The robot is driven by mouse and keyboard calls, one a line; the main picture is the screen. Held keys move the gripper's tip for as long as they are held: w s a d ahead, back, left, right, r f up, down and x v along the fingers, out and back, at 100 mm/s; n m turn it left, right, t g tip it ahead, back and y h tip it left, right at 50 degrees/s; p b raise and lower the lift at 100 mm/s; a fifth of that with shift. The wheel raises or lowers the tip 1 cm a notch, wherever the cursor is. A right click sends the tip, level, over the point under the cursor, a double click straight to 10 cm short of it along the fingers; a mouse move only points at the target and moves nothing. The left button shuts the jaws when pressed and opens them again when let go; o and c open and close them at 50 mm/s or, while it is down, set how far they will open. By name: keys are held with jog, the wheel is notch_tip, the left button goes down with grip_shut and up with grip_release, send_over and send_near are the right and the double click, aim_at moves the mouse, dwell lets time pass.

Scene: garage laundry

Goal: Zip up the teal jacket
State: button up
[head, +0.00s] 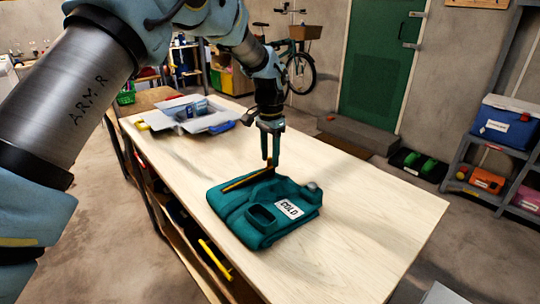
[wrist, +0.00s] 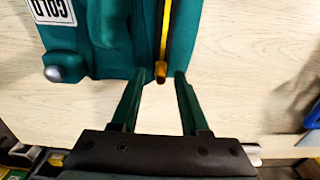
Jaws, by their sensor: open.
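In the wrist view the zip (wrist: 167,35) runs down the jacket (wrist: 108,30) to an orange-yellow pull (wrist: 160,71) at the jacket's edge. My gripper (head: 270,163) points down at the far end of the zip. In the wrist view my gripper (wrist: 155,85) is open, its two fingers apart on either side of the pull, not visibly touching it.
The workbench (head: 365,225) is bare to the right and in front of the jacket. An open grey box (head: 190,115) with a blue item stands on its far left part. A shelf with a blue cooler (head: 505,122) stands at the right, apart from the bench.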

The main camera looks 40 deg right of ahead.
aim_at(270, 157)
notch_tip(270, 157, up, 11)
jog(key=b, duration=0.2)
jog(key=shift+b, duration=0.3)
jog(key=shift+f, duration=0.1)
dwell(0.4)
jog(key=w+a+f+n, duration=0.1)
jog(key=w+a+n, duration=0.45)
jog(key=a, duration=0.85)
jog(key=w+a+f+n, duration=0.1)
jog(key=w+a+n, duration=0.1)
jog(key=w+a, duration=0.9)
jog(key=s+a+f+n, duration=0.1)
jog(key=s+a+n, duration=0.2)
jog(key=a, duration=0.7)
jog(key=s+a+f+n+t, duration=0.1)
jog(key=s+a, duration=0.4)
jog(key=a, duration=0.5)
jog(key=s+a+f+n, duration=0.3)
jog(key=a+n, duration=0.3)
jog(key=a, duration=0.4)
jog(key=shift+s+a+t, duration=0.3)
jog(key=shift+s+a, duration=0.1)
jog(key=shift+s, duration=0.2)
